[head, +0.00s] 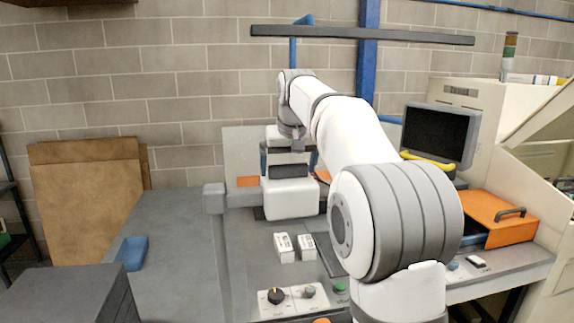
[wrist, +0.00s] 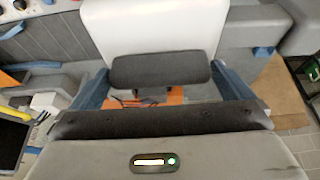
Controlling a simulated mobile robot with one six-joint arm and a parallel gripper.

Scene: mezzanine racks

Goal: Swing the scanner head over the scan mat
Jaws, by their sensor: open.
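A white, rounded block, which looks like the scanner head (head: 290,197), stands at the back of the bench in the head view. In the wrist view its white face (wrist: 150,25) fills the top middle, with a dark grey rounded bar (wrist: 160,70) along its near edge. My gripper (wrist: 161,82) is open, with its two blue fingers at either side of that bar. I cannot tell whether they touch it. In the head view my gripper (head: 288,155) is just above the white block. A dark flat patch (head: 331,262), possibly the scan mat, is partly hidden by my arm.
Two small white boxes (head: 296,247) stand on the bench in front of the block. A knob panel (head: 291,299) is at the front edge. A monitor (head: 437,134) and an orange lidded box (head: 499,220) are at right. A blue tray (head: 131,253) lies left.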

